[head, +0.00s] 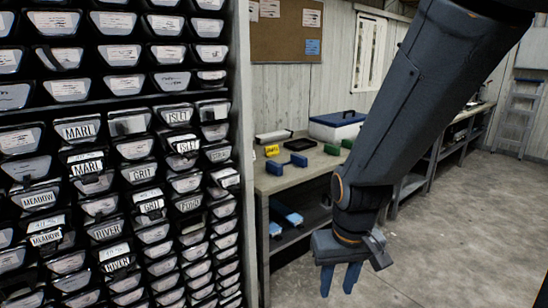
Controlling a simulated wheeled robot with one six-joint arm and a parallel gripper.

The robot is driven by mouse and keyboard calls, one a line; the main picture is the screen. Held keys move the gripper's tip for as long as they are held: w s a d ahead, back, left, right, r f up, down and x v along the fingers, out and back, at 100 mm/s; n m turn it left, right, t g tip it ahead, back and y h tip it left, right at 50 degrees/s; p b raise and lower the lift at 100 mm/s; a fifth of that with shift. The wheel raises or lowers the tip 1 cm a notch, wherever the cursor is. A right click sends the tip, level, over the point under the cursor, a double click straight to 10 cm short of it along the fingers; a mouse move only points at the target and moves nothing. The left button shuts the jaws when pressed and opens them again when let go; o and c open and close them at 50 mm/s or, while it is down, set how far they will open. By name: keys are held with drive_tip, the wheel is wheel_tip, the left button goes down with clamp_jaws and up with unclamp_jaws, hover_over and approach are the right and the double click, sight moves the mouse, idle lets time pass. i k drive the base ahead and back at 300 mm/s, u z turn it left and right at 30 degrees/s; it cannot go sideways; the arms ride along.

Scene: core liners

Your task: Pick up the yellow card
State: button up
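A small yellow card (272,150) with dark marking stands out on the workbench, near its left end and close to the rack. My gripper (340,279) hangs in the air, pointing down in front of the workbench, lower than the card and to its right in the picture. Its two blue fingers are apart and nothing shows between them. The gripper is well clear of the card.
A tall rack of black labelled bins (120,170) fills the left side. On the workbench (262,180) stand blue blocks (295,166), a green block (332,149), a black tray (297,144) and a blue-lidded white box (337,127). The floor (450,230) at right is clear.

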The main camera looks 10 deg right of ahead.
sight(272, 151)
drive_tip(key=z, duration=0.5)
drive_tip(key=i, duration=0.85)
drive_tip(key=z, duration=0.7)
drive_tip(key=i, duration=1.55)
drive_tip(key=u, duration=0.55)
drive_tip(key=i, duration=0.9)
drive_tip(key=u, duration=1.15)
drive_tip(key=i, duration=0.6)
drive_tip(key=u, duration=0.5)
